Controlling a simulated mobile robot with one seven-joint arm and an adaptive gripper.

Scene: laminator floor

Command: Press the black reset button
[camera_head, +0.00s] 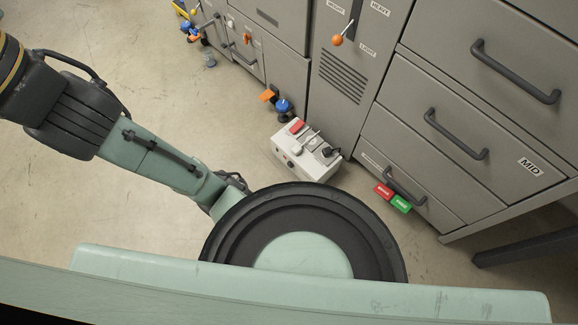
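A small pale grey control box (291,147) sits on the floor against the grey cabinet, a little right of the picture's middle. On its top are a red part (297,126) at the left, a pale lever in the middle and a small black part (327,152) at the right. The black part looks like a black button, but it is too small to read any label. My arm runs along the left side and leaves the picture at the upper left. My gripper does not show, so its distance from the box cannot be told.
Grey cabinets (342,112) with drawers and dark handles stand behind the box. A red block (383,191) and a green block (401,204) are at the lowest drawer. Blue and orange parts (283,106) stick out left of the box.

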